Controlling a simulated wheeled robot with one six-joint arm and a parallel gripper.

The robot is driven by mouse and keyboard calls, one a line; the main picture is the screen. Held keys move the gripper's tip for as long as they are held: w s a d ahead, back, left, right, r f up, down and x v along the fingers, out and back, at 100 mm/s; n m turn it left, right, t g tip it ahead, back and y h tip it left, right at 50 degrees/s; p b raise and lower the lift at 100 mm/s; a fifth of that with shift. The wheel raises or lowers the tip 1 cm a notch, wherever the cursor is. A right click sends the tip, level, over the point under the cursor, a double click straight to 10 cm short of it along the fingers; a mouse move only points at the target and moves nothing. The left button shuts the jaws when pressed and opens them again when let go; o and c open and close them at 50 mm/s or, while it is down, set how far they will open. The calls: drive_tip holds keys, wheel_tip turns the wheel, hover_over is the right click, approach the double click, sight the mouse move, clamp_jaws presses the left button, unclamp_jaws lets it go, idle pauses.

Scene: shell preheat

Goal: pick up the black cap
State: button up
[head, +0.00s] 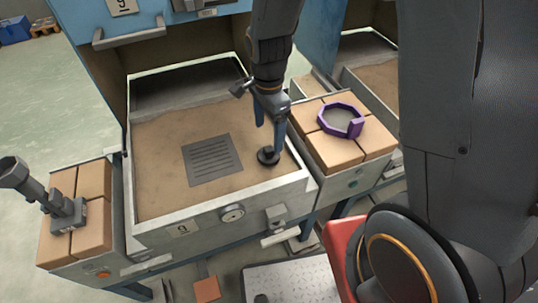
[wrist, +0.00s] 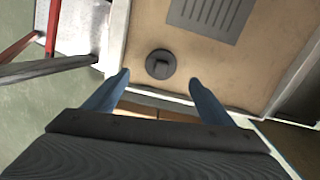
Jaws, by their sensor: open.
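The black cap (head: 268,156) is a small round disc with a raised knob on top. It lies on the sand-coloured bed of the open drawer, close to the drawer's front right corner. It also shows in the wrist view (wrist: 160,64), just beyond the fingertips and between their lines. My gripper (head: 270,124) points down at the cap in the head view, with its blue fingers apart. In the wrist view my gripper (wrist: 160,80) is open and empty, with a finger to each side. I cannot tell the exact height of the fingertips above the bed.
A dark slotted plate (head: 212,159) lies left of the cap. The drawer's metal rim (head: 222,206) runs close in front of it. A brick-topped stand with a purple ring (head: 341,120) is to the right. Another brick stand carries a grey fixture (head: 68,211) at left.

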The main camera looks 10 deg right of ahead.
sight(269, 148)
drive_tip(key=shift+w+a+f+m, duration=0.25)
drive_tip(key=shift+a+f+m, duration=0.2)
drive_tip(key=shift+f+m, duration=0.2)
drive_tip(key=shift+f, duration=0.35)
wheel_tip(269, 148, down, 2)
drive_tip(key=shift+f, duration=0.1)
drive_tip(key=f, duration=0.1)
drive_tip(key=d+f+p, duration=0.1)
drive_tip(key=f, duration=0.1)
drive_tip(key=shift+s+f, duration=0.1)
drive_tip(key=shift+f, duration=0.05)
drive_tip(key=shift+f+p, duration=0.35)
drive_tip(key=shift+f, duration=0.45)
drive_tip(key=c, duration=1.2)
